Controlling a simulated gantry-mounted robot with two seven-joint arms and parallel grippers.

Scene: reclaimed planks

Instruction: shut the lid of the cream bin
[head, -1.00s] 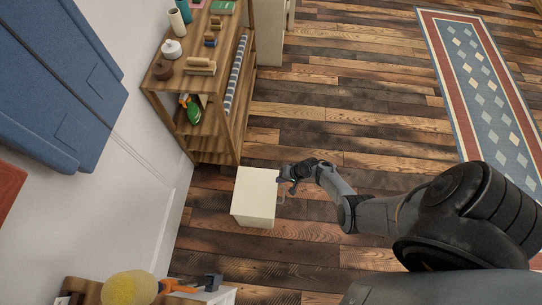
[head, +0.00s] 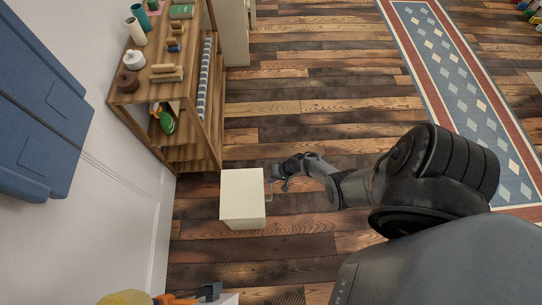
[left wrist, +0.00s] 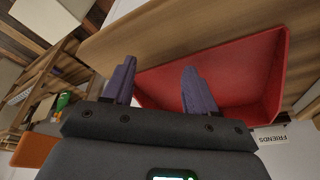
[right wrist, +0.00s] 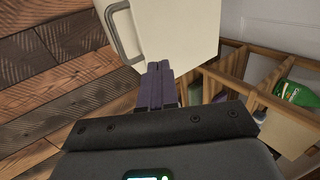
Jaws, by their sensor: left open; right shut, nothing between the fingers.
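The cream bin (head: 242,193) stands on the plank floor in the head view. Its top shows as one flat cream face, with no open gap that I can see. My right gripper (head: 277,181) is just off the bin's right side, by a bent handle. In the right wrist view, the bin (right wrist: 180,30) is close ahead with its grey handle (right wrist: 121,38) at the upper left. The right gripper (right wrist: 160,80) is shut and empty; whether it touches the bin is unclear. My left gripper (left wrist: 155,90) is open and empty, seen only in the left wrist view.
A wooden shelf unit (head: 190,120) with jars and tools stands behind the bin. A red tray (left wrist: 220,75) lies before the left gripper. A patterned rug (head: 465,95) is at the right.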

